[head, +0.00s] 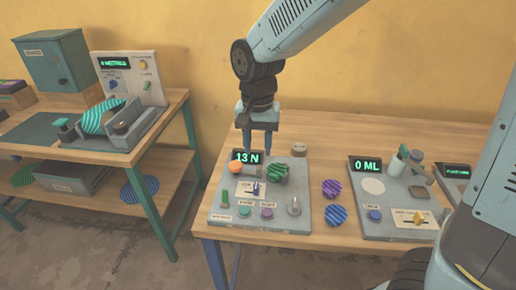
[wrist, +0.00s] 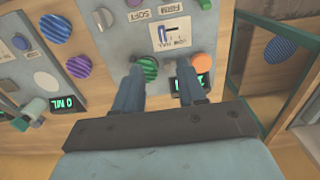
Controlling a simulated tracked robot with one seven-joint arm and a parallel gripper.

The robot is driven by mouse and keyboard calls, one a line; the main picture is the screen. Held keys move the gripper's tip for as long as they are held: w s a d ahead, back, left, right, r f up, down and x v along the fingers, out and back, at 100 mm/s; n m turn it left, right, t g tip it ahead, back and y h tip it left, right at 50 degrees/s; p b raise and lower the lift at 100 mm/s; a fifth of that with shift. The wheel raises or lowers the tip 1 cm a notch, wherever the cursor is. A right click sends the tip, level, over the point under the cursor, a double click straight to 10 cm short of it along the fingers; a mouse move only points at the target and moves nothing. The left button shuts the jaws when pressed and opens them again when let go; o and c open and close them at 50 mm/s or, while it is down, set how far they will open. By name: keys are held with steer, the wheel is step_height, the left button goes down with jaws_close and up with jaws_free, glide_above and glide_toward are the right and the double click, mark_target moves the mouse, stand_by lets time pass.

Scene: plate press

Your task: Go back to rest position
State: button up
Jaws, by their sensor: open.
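My gripper (head: 258,150) points down over the back of the grey press panel (head: 228,215), above its "13 N" display (head: 247,156). In the wrist view my gripper (wrist: 161,78) has its two fingers apart with nothing held between them. A green striped round piece (head: 279,174) sits on the panel to the right of an orange round part (head: 235,167). In the wrist view the green piece (wrist: 147,68) is partly behind one finger, and the orange part (wrist: 202,62) lies near the other. Contact with the fingers cannot be told.
A purple striped disc (head: 331,188) and a blue striped disc (head: 336,215) lie on the table, right of the panel. A "0 ML" station (head: 385,228) stands farther right. A second table at left holds a "0 METRES" device (head: 125,80) and a teal cabinet (head: 52,60).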

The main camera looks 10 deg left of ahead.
stand_by(0.4)
steer(key=w+d+r+t+y, duration=0.1)
steer(key=d+r, duration=0.4)
steer(key=d, duration=0.4)
steer(key=s+d+r+t, duration=0.2)
steer(key=s+d+r, duration=0.2)
steer(key=d, duration=0.6)
steer(key=s+d+r+t+h, duration=0.1)
steer(key=s+d+r, duration=0.3)
steer(key=d, duration=0.7)
steer(key=shift+s+r+t, duration=0.25)
steer(key=shift+s+t, duration=0.3)
steer(key=shift+t, duration=0.25)
